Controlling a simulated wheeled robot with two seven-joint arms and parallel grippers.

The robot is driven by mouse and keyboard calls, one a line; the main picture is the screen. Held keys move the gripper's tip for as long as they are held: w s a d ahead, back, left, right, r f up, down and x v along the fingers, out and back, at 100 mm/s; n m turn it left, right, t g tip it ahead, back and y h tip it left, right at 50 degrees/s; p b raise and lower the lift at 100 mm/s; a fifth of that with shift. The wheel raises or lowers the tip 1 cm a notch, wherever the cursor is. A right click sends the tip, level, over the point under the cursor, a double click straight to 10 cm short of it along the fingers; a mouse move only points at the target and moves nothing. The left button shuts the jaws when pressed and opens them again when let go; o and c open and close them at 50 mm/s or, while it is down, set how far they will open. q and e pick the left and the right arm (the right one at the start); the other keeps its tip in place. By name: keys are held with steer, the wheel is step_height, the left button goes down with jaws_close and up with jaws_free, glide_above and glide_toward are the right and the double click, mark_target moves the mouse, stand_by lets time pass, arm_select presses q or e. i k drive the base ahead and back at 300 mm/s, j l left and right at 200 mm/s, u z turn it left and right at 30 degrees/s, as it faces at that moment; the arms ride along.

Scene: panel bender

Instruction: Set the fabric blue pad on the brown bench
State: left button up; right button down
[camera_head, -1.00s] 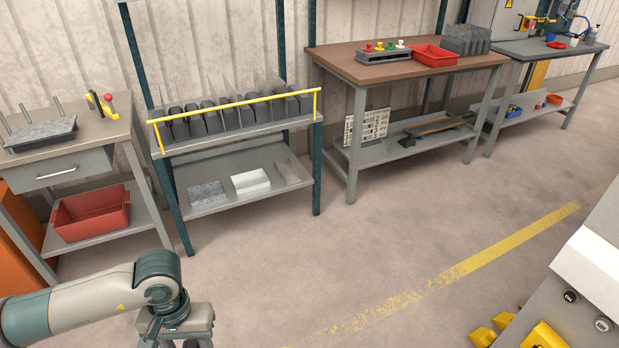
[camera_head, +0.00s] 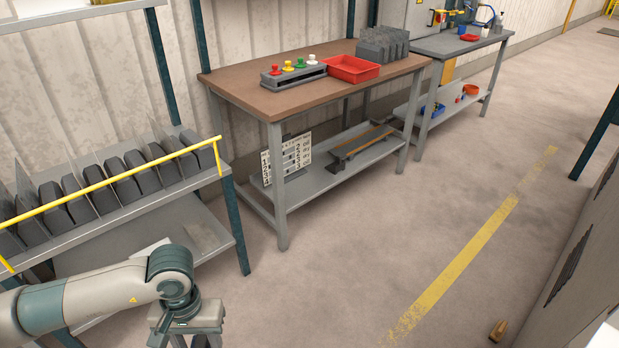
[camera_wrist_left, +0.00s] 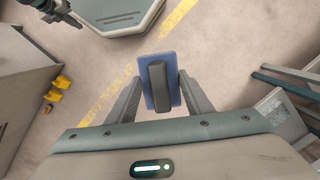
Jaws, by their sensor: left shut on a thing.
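The blue pad (camera_wrist_left: 173,81) shows in the left wrist view, a flat blue rectangle with a dark grey raised grip along its middle. My left gripper (camera_wrist_left: 158,88) is shut on it and holds it above the floor. In the head view my left gripper (camera_head: 187,338) is at the bottom edge; its fingertips and the pad are cut off there. The brown bench (camera_head: 262,97) stands ahead, a brown top on grey legs, apart from the gripper.
The bench top holds a rack of coloured knobs (camera_head: 293,72), a red tray (camera_head: 351,69) and a grey slotted block (camera_head: 383,45). Its front left top is bare. A rack with a yellow rail (camera_head: 110,181) stands at left. The floor (camera_head: 345,245) ahead is clear.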

mark_target(290, 98)
steer(key=i+z, duration=0.3)
steer(key=i, duration=1.25)
steer(key=i+l, duration=0.25)
steer(key=i, duration=0.15)
steer(key=i+l, duration=0.2)
steer(key=i, duration=0.25)
steer(key=z, duration=0.05)
